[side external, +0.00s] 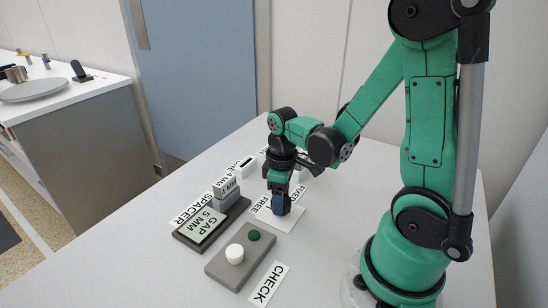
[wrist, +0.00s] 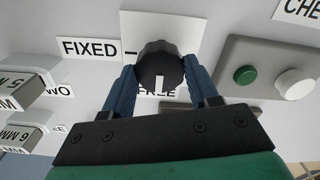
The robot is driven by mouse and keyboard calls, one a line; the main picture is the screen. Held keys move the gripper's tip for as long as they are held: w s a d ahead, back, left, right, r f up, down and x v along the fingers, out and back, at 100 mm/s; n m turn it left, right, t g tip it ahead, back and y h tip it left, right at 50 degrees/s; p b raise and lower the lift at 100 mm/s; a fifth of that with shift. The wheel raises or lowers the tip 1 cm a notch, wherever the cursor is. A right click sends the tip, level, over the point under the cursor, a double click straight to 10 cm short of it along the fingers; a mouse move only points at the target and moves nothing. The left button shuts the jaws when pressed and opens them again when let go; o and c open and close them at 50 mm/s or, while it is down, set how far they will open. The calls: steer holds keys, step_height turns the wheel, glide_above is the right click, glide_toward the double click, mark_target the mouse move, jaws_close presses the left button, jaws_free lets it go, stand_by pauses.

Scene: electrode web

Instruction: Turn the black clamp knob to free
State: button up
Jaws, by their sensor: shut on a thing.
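The black clamp knob (wrist: 158,62) sits on a white plate (wrist: 150,28) in the wrist view. Its white pointer line points down in the picture, at the FREE label (wrist: 150,92), which is partly covered. The FIXED label (wrist: 89,48) and a short black mark lie to the knob's left. My gripper (wrist: 160,68) has one blue finger on each side of the knob and is shut on it. In the side view my gripper (side external: 279,206) points straight down at the plate, and the knob is hidden by the fingers.
A grey box with a green button (side external: 254,236) and a white button (side external: 234,253) stands near, beside the CHECK label (side external: 268,284). A dark tray (side external: 183,237) with a GAP 5 MM card and grey blocks stands to the left. The table's front right is clear.

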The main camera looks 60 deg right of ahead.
steer(key=o, duration=1.3)
steer(key=shift+r, duration=2.8)
steer(key=shift+w+a+r+m+t, duration=0.35)
steer(key=shift+a+r+m+t, duration=0.2)
steer(key=shift+a+r+t, duration=0.55)
steer(key=shift+w+a+r+m+t, duration=0.45)
steer(key=shift+a+r+t, duration=0.4)
steer(key=shift+a+t, duration=0.5)
steer(key=shift+w+a+r+m+t, duration=0.3)
steer(key=shift+a+r+m+t, duration=0.3)
steer(key=shift+a+r+t, duration=0.5)
